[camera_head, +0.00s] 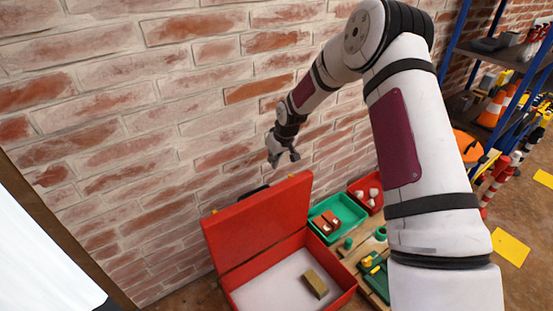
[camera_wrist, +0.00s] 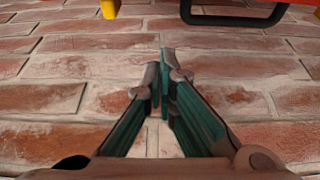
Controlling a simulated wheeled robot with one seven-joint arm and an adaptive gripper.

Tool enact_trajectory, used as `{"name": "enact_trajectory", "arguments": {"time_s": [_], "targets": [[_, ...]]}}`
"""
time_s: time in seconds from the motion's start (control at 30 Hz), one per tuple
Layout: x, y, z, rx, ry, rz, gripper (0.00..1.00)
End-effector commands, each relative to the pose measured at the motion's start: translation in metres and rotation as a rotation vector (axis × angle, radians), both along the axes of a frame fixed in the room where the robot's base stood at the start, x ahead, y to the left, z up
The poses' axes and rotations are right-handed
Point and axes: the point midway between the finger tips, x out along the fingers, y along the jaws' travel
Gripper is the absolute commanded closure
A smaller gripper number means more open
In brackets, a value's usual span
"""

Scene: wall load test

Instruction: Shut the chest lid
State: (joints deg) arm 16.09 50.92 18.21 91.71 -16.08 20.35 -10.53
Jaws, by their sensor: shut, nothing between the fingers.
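The red chest stands against the brick wall in the head view with its lid (camera_head: 258,222) raised, leaning up toward the wall. The chest's pale inside floor (camera_head: 272,282) shows, with a brownish-yellow block (camera_head: 315,284) lying on it. My gripper (camera_head: 283,162) is above and behind the raised lid, close to the wall and apart from the lid. In the wrist view my gripper (camera_wrist: 163,75) has its fingertips together, with nothing between them. A black handle (camera_wrist: 235,18) and a yellow latch (camera_wrist: 109,8) show at the top edge of the wrist view.
A blue-framed shelf (camera_head: 498,62) stands at the far right. The brick wall (camera_head: 150,130) closes off the back.

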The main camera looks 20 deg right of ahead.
Motion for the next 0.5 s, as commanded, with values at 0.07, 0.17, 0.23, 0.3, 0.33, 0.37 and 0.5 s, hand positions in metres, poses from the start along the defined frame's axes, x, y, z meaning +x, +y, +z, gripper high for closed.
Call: {"name": "enact_trajectory", "arguments": {"time_s": [0.07, 0.17, 0.23, 0.3, 0.33, 0.37, 0.5], "targets": [[0.005, 0.003, -0.017, 0.001, 0.001, 0.002, 1.00], [0.010, 0.005, -0.033, 0.001, 0.001, 0.002, 1.00], [0.015, 0.005, -0.043, 0.001, 0.000, 0.001, 1.00], [0.018, 0.007, -0.053, 0.000, 0.001, 0.001, 1.00], [0.014, 0.004, -0.052, -0.001, 0.000, 0.000, 1.00], [0.010, 0.002, -0.050, -0.001, 0.000, 0.000, 1.00], [-0.007, -0.003, -0.050, -0.001, 0.000, 0.000, 1.00]]}}
